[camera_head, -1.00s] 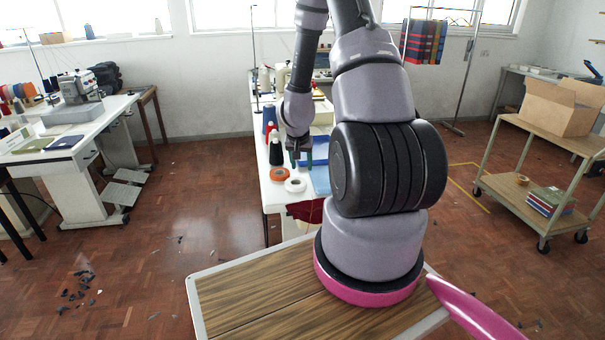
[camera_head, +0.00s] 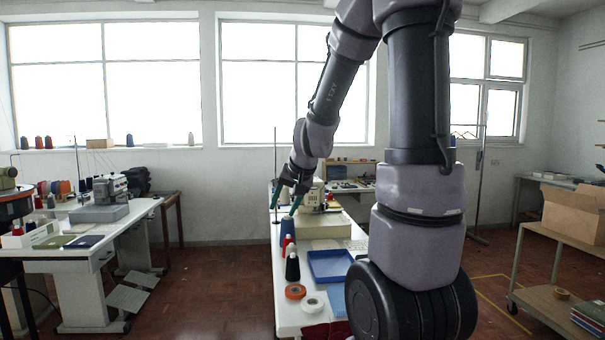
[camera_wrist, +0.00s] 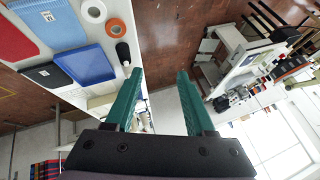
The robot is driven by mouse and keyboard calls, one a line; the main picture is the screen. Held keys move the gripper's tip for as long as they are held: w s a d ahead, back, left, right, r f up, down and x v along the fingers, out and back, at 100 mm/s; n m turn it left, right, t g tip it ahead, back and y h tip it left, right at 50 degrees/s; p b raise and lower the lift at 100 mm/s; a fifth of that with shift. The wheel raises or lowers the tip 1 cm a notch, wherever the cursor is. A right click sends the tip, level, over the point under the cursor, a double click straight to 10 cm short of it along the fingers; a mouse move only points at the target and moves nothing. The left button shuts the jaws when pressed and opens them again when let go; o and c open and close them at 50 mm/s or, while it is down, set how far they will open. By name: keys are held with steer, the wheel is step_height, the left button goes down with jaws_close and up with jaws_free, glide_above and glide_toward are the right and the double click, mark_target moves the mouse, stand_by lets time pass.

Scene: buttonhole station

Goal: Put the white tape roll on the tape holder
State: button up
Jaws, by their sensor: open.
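The white tape roll (camera_head: 313,304) lies flat near the front of the white work table, just right of and in front of an orange tape roll (camera_head: 295,291). In the wrist view the white roll (camera_wrist: 93,10) is at the top left, beside the orange roll (camera_wrist: 118,28). My gripper (camera_head: 290,198) is raised above the table's left side, by the blue thread cone, well behind the white roll. Its teal fingers (camera_wrist: 160,75) are spread wide with nothing between them. I cannot pick out the tape holder in either view.
Black (camera_head: 292,264), red and blue (camera_head: 287,229) thread cones stand along the table's left edge. A blue tray (camera_head: 330,265) and a sewing machine (camera_head: 313,197) sit near them. A cart with a cardboard box (camera_head: 573,212) is at right. Floor left of the table is clear.

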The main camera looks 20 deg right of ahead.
steer(key=s+a+r+n+y, duration=0.1)
steer(key=s+a+r, duration=0.2)
steer(key=s+r, duration=0.6)
steer(key=shift+s+a, duration=0.25)
steer(key=shift+s, duration=0.3)
steer(key=shift+o, duration=0.2)
steer(key=s+r, duration=0.3)
steer(key=s, duration=0.6)
steer(key=shift+o, duration=0.4)
steer(key=shift+s+d, duration=0.1)
steer(key=shift+s, duration=0.4)
steer(key=w+a+f+m+g+y, duration=0.1)
steer(key=w+f+m+g+y, duration=0.15)
steer(key=w+f+m, duration=0.5)
steer(key=m+h, duration=0.3)
steer(key=m, duration=1.5)
glide_toward(308, 306)
steer(key=shift+w+a+f+m+g, duration=0.1)
steer(key=shift+a+f+m+g, duration=0.1)
steer(key=shift+f, duration=0.35)
steer(key=shift+w+a+f+m+g, duration=0.1)
steer(key=shift+a+f, duration=0.05)
steer(key=shift+f, duration=0.4)
steer(key=shift+w+x, duration=0.2)
steer(key=shift+x, duration=1.3)
steer(key=shift+w+x, duration=0.25)
steer(key=shift+x, duration=1.25)
steer(key=shift+d+r, duration=0.1)
steer(key=shift+d, duration=0.05)
jaws_close()
